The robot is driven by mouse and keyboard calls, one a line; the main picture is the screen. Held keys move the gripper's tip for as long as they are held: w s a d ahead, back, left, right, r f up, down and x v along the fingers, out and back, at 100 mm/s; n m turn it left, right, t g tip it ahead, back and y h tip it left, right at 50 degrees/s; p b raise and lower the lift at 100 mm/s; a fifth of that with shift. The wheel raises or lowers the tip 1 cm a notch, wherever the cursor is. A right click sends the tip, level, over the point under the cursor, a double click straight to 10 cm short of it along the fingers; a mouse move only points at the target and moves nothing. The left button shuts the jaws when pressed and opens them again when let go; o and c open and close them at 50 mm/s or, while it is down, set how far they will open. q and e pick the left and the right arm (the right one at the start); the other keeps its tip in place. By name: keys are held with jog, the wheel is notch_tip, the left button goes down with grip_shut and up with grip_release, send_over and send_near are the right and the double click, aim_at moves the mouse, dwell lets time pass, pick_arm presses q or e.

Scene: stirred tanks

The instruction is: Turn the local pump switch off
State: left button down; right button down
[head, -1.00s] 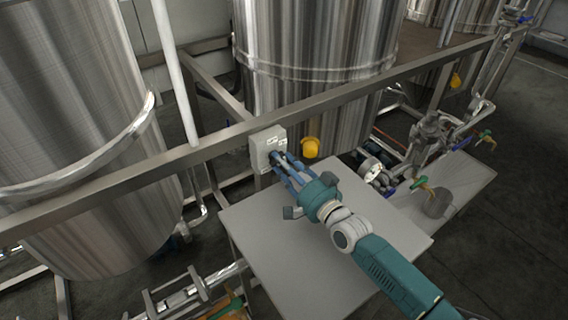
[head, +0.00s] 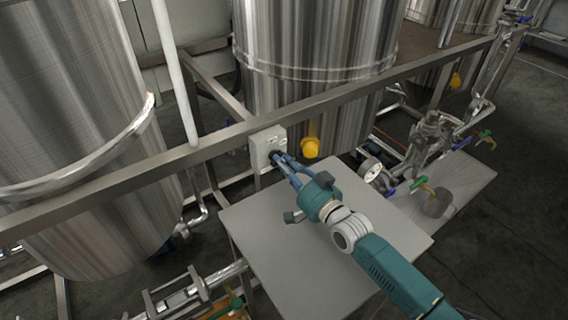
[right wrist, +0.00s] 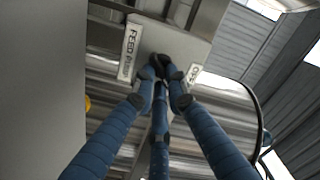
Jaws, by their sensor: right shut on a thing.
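The pump switch box (head: 262,146) is a small pale grey box fixed on the metal rail, at the middle of the head view. In the right wrist view the box (right wrist: 190,42) shows a label that seems to begin "FEED", and another label partly hidden. My right gripper (head: 279,158) reaches the front of the box. Its blue fingers are shut on the dark switch knob, as the right wrist view (right wrist: 161,68) shows. The fingertips cover most of the knob, so its setting cannot be read. My left gripper is not in view.
A metal rail (head: 350,97) runs across in front of large steel tanks (head: 310,40). A yellow fitting (head: 311,147) sits just right of the box. A grey flat-topped surface (head: 310,260) lies below my right arm. Pipes and valves (head: 430,135) stand at the right.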

jog(key=n, duration=0.4)
jog(key=shift+r+n, duration=0.1)
jog(key=shift+n, duration=2.2)
jog(key=c, duration=1.7)
grip_release()
jog(key=shift+c, duration=0.2)
jog(key=v, duration=1.2)
jog(key=shift+s+r, duration=0.1)
